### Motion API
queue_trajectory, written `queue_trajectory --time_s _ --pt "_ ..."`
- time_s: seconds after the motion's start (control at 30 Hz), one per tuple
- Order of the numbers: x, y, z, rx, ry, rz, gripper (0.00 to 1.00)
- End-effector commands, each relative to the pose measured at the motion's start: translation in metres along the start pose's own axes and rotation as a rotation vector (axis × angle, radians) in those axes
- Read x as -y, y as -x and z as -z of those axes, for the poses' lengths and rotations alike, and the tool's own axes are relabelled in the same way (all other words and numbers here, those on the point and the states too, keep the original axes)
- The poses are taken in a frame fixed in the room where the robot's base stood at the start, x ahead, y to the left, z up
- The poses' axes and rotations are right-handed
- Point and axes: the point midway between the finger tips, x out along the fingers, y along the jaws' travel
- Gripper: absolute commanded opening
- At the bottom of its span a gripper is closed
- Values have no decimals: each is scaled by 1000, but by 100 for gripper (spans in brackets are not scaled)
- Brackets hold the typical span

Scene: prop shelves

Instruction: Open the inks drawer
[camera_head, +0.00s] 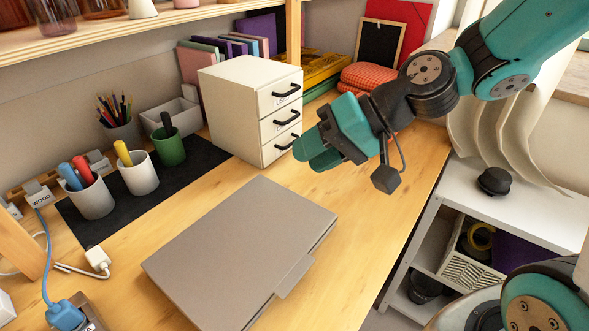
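A small cream cabinet (230,107) with three drawers stands on the wooden desk, its drawer fronts facing right. The top drawer (279,92), middle drawer (280,119) and bottom drawer (279,146) each have a black handle and a small label. The labels are too small to read, so I cannot tell which is the inks drawer. All three drawers look shut. My teal gripper (308,151) is just right of the bottom drawer, near its handle. Contact with the handle cannot be told. Its fingers overlap in this view, so their opening is unclear; nothing held is visible.
A closed grey laptop-like case (240,248) lies in front of the cabinet. Cups of tools, including a green cup (170,150), stand on a black mat (203,158) to the left. Red-orange cloth (366,76) lies behind my arm. A white shelf unit (530,207) is at right.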

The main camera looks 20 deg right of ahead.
Motion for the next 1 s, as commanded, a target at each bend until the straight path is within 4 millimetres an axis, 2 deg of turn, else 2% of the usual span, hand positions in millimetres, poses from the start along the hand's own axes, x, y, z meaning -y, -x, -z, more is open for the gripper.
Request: queue_trajectory --time_s 0.03,0.1,0.23,0.3,0.37,0.43,0.57,1.0 --pt "-49 -22 11 -91 -112 53 35" --pt "-86 -27 35 -226 -246 130 35" --pt "-149 -21 67 -443 -453 241 35" --pt "-173 -14 77 -529 -531 283 35" --pt "-187 -9 83 -581 -576 306 35" --pt "-196 -6 88 -616 -607 323 35" --pt "-197 -10 97 -632 -620 332 35" --pt "-184 -83 156 -626 -614 330 35"
